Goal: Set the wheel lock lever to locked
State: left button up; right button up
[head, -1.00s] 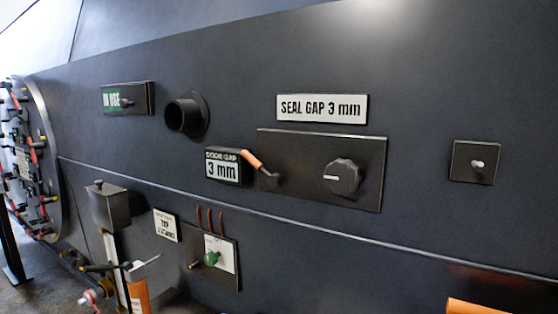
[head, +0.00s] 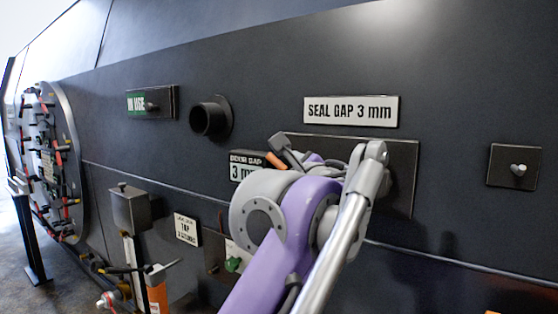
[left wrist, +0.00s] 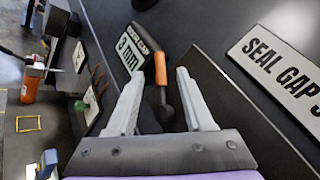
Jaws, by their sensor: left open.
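A lever with an orange handle (head: 274,160) stands out from a dark wall panel (head: 402,175); no label on it is readable as a wheel lock. In the left wrist view the orange handle (left wrist: 160,68) slants up from its dark pivot, between the two pale fingers of my left gripper (left wrist: 162,73). The fingers are open and apart from the handle on both sides. Whether they reach to its depth I cannot tell. In the head view my purple left arm hides the panel's knob and most of the lever. My right gripper is not in view.
A door gap display (head: 240,172) sits close left of the lever, and a SEAL GAP 3 mm sign (head: 350,111) is above. A pipe stub (head: 208,119), an IN USE plate (head: 150,102) and a small switch plate (head: 514,168) also project from the wall.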

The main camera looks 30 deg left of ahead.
aim_at(273, 159)
pick_arm(q)
jog(key=x, duration=0.7)
jog(key=shift+f, duration=0.1)
jog(key=shift+s, duration=0.1)
grip_shut()
dwell(1.1)
